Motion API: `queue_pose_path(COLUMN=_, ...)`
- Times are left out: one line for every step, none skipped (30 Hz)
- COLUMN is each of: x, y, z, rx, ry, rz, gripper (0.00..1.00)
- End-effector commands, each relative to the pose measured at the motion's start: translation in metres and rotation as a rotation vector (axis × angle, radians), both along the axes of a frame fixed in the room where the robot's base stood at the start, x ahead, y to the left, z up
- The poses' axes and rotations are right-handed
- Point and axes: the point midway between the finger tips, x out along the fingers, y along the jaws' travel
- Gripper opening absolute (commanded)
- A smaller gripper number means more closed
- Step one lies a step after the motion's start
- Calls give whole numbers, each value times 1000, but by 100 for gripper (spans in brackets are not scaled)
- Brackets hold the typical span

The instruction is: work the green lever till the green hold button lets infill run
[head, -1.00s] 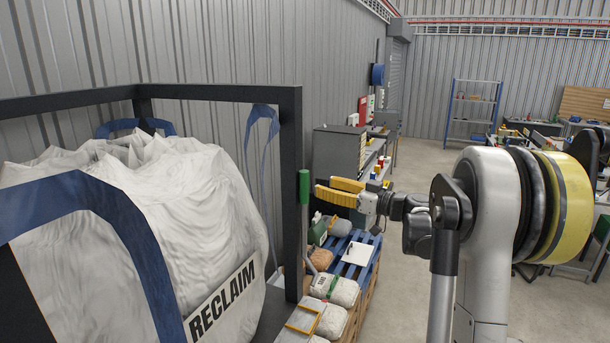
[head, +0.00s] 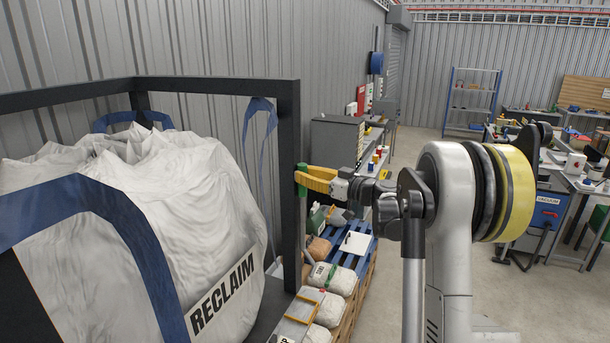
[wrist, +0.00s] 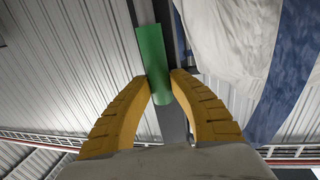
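The green lever (head: 302,194) has a green grip and stands roughly upright beside the dark frame post, right of the white bag. My gripper (head: 302,180) has two yellow fingers that reach it from the right. In the wrist view the green grip (wrist: 152,55) lies between the fingertips (wrist: 164,84), one against each side, so the gripper looks shut on it. The lower part of the lever is hidden behind the gripper and frame in the head view. I cannot make out a green hold button in either view.
The white RECLAIM bag (head: 120,210) hangs in a dark frame (head: 288,150) close left of the lever. Shelves and benches stand further back; the floor at right is partly clear.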

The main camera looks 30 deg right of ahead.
Motion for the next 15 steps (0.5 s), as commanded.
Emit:
queue_pose_path(x=0, y=0, z=0, rx=0, ry=-1, rz=0, gripper=0)
queue_pose_path(x=0, y=0, z=0, rx=0, ry=-1, rz=0, gripper=0)
queue_pose_path(x=0, y=0, z=1, rx=0, ry=-1, rz=0, gripper=0)
queue_pose_path(x=0, y=0, z=1, rx=0, ry=-1, rz=0, gripper=0)
queue_pose_path(x=0, y=0, z=1, rx=0, ry=-1, rz=0, gripper=0)
queue_pose_path(x=0, y=0, z=1, rx=2, ry=-1, rz=0, gripper=0)
queue_pose_path(x=0, y=0, z=1, rx=2, ry=-1, rz=0, gripper=0)
queue_pose_path(x=0, y=0, z=0, rx=3, ry=-3, rz=0, gripper=0)
queue_pose_path(x=-1, y=-1, z=0, rx=5, ry=-6, rz=0, gripper=0)
queue_pose_path(x=-2, y=-2, z=-1, rx=8, ry=-9, rz=-1, gripper=0)
queue_pose_path(x=-3, y=-3, z=-1, rx=12, ry=-14, rz=-1, gripper=0)
queue_pose_path(x=-5, y=-4, z=-2, rx=16, ry=-20, rz=-2, gripper=0)
queue_pose_path(x=-6, y=-6, z=-2, rx=19, ry=-24, rz=-2, gripper=0)
queue_pose_path(x=-7, y=-6, z=-2, rx=22, ry=-27, rz=-2, gripper=0)
queue_pose_path(x=-9, y=-8, z=-2, rx=27, ry=-33, rz=-2, gripper=0)
